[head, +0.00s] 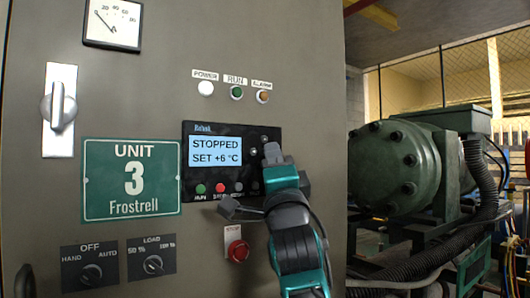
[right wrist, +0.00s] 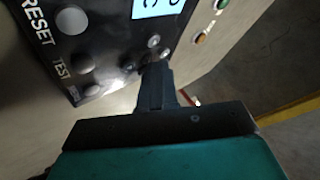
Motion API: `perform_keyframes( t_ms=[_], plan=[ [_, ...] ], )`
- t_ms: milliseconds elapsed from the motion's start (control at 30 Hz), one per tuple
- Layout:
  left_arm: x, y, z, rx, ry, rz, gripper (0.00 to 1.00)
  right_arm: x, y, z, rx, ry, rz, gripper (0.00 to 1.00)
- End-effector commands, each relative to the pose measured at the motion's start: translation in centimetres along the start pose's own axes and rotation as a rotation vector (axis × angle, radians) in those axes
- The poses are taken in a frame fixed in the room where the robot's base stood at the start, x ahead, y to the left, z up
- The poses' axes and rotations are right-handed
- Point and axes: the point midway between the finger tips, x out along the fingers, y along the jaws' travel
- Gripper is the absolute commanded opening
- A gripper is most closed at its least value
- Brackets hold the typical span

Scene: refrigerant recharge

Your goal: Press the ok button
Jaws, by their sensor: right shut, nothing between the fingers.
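The dark controller panel (head: 216,133) is on the grey cabinet face. Its lit screen (head: 215,152) reads STOPPED, SET +6 °C. Small round buttons sit right of the screen, one of them (head: 253,152) just left of my fingertips; they also show as a cluster in the right wrist view (right wrist: 153,41). I cannot read which is ok; my fingers hide part of this area. My right gripper (head: 271,153) is shut and empty, its tips at the panel's right side. In the right wrist view the fingertips (right wrist: 154,72) are close to the cluster; contact cannot be told.
Below the screen are a green button (head: 200,189) and a red button (head: 221,188). A red stop knob (head: 238,250) lies under the panel near my right arm. Rotary switches (head: 89,268) are lower left. A green compressor (head: 395,165) stands right of the cabinet.

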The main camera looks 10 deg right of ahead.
Motion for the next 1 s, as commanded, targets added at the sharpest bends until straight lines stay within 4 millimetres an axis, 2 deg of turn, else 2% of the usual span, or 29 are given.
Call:
perform_keyframes(
  t_ms=[267, 633, 1000],
  plan=[
    [-0.2, 0.0, -0.1, -0.001, -0.002, 0.0, 0.0, -0.9, -0.6, -0.6, 0.0, -0.001, 0.001, 0.0],
    [-0.2, 0.0, -0.1, -0.001, -0.002, 0.0, 0.0, -1.2, -0.8, -0.8, -0.001, 0.0, 0.001, 0.0],
    [-0.6, 0.0, -0.6, -0.001, -0.002, 0.0, 0.0, -3.6, -2.6, -2.6, -0.001, 0.0, 0.001, 0.0]
  ],
)
